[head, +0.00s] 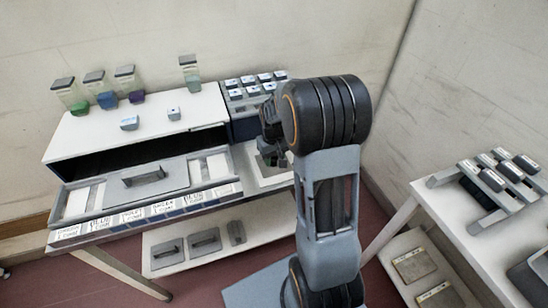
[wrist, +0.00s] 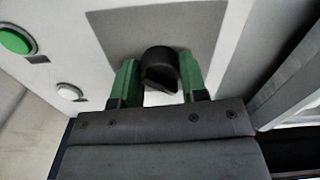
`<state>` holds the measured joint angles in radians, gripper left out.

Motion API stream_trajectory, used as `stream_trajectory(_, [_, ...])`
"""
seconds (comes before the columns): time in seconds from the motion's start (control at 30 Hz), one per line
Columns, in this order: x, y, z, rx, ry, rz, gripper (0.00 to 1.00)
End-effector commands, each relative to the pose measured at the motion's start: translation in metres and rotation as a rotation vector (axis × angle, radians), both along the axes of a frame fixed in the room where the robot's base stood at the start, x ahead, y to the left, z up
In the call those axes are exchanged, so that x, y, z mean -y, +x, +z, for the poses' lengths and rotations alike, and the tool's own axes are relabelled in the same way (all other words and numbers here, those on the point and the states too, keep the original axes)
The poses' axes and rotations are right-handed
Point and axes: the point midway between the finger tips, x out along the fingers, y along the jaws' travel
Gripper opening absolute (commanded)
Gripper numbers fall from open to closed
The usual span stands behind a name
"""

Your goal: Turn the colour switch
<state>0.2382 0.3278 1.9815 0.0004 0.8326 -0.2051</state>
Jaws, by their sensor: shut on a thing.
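The colour switch (wrist: 160,58) is a black rounded knob on a dark grey patch of a pale panel (wrist: 200,14), in the wrist view. My gripper (wrist: 158,78) has its green fingers on the left and right of the knob and is shut on it. In the head view my gripper (head: 268,158) is low over the right end of the tunnel bench, mostly hidden by my own arm. The switch cannot be made out there. I cannot tell the knob's exact setting.
A green button (wrist: 15,40) and a white button (wrist: 69,92) sit left of the switch. The tunnel's white top (head: 85,133) holds several jars with grey lids. A grey tray with a handle (head: 145,178) lies in front. A side table (head: 440,205) stands right.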

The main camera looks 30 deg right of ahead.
Motion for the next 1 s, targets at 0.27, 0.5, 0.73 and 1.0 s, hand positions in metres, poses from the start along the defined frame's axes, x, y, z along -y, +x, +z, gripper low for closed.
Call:
stream_trajectory(0.27, [0.000,0.000,0.001,0.002,-0.001,0.002,0.41])
stream_trajectory(0.5, [0.000,0.000,0.000,0.001,-0.001,0.001,0.64])
stream_trajectory(0.73, [0.000,0.000,0.000,0.000,0.000,0.000,0.66])
stream_trajectory(1.0, [0.000,0.001,0.027,0.005,-0.001,0.000,0.66])
